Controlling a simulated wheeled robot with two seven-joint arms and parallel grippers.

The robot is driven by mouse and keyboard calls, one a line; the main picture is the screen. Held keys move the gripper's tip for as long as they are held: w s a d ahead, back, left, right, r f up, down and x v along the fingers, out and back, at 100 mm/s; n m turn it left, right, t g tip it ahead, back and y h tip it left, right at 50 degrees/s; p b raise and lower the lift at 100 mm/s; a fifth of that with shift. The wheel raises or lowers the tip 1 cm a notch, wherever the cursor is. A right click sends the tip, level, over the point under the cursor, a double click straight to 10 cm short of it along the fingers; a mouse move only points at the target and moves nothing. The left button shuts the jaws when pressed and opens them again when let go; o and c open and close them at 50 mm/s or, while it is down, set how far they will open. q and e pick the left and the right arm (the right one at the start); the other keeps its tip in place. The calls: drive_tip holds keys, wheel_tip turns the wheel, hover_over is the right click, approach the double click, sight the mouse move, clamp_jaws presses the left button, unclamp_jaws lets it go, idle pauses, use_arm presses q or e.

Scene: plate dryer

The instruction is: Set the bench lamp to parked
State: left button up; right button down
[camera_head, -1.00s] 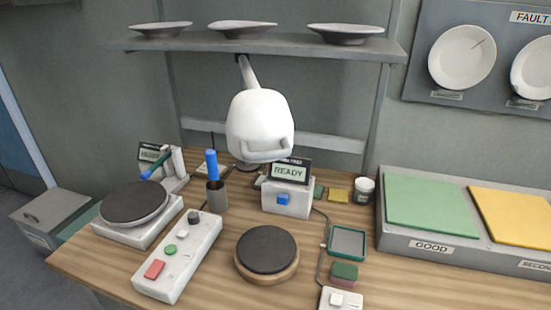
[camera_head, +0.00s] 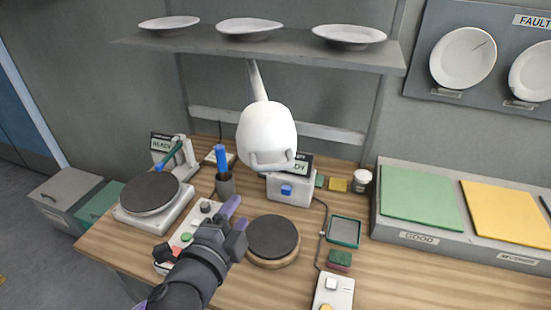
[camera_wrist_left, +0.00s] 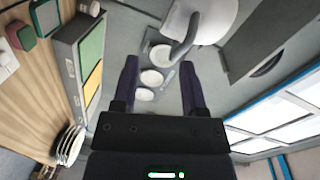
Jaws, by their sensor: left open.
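The bench lamp (camera_head: 266,132) has a rounded white head with a handle (camera_head: 272,160) at its lower front, and hangs on a pale arm below the wall shelf. In the left wrist view the white lamp head (camera_wrist_left: 215,20) shows at the top, with a grey curved handle beside it. My left gripper (camera_head: 235,213) is over the button panel, below and in front of the lamp, apart from it. Its purple fingers (camera_wrist_left: 158,75) are open with nothing between them. My right gripper is not in view.
The button panel (camera_head: 207,207) lies partly behind my left arm. A round dark-topped stand (camera_head: 273,238) is just right of the gripper. A grey cup with blue pens (camera_head: 225,186) and a READY display box (camera_head: 290,188) stand behind. The shelf (camera_head: 260,50) holds plates.

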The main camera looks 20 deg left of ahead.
sight(276, 164)
use_arm(q)
drive_tip(key=w+d+r+m+h, duration=0.1)
drive_tip(key=w, duration=0.2)
drive_tip(key=w+d+r+m+t+h+p, duration=0.1)
drive_tip(key=w+m, duration=0.1)
drive_tip(key=w, duration=0.2)
drive_tip(key=w+d+r+m+h, duration=0.1)
drive_tip(key=w+d+m, duration=0.1)
drive_tip(key=w, duration=0.1)
drive_tip(key=shift+w+r, duration=0.1)
drive_tip(key=shift+w, duration=0.15)
clamp_jaws()
idle(1.0)
